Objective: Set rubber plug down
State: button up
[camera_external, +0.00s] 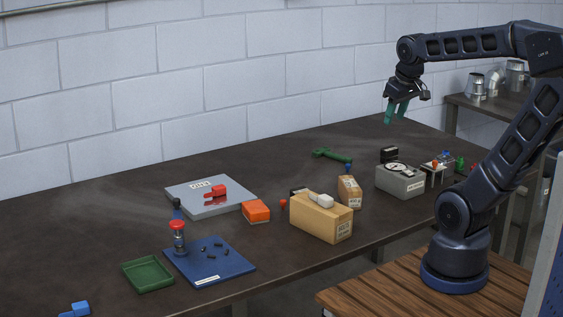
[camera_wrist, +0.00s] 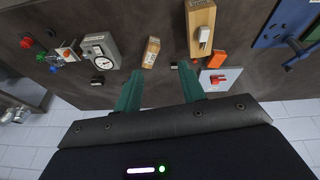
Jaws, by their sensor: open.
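My gripper (camera_external: 397,110) is high above the back right of the table, with its teal fingers pointing down. In the wrist view its fingers (camera_wrist: 160,80) stand apart with nothing between them. I cannot tell for sure which thing is the rubber plug. Several small black pieces (camera_external: 214,249) lie on the blue mat (camera_external: 237,268) at the front left. A black block (camera_external: 389,154) stands behind the grey gauge box (camera_external: 400,181), and it also shows in the wrist view (camera_wrist: 97,80). No plug is in my gripper.
A tan box (camera_external: 320,220) with a white piece on it, a smaller tan box (camera_external: 349,193), an orange block (camera_external: 256,211) and a grey plate (camera_external: 211,197) stand mid-table. A green tool (camera_external: 331,155) lies behind. The table's back left is clear.

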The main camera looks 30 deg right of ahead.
jog(key=shift+m+t, duration=0.4)
jog(key=shift+m, duration=0.3)
jog(key=shift+s+d+f, duration=0.1)
jog(key=shift+s+f, duration=0.05)
jog(key=shift+s, duration=0.55)
jog(key=shift+s+d+f, duration=0.15)
jog(key=shift+s, duration=0.5)
jog(key=shift+s+d+f, duration=0.1)
jog(key=shift+s+f, duration=0.05)
jog(key=shift+s, duration=0.55)
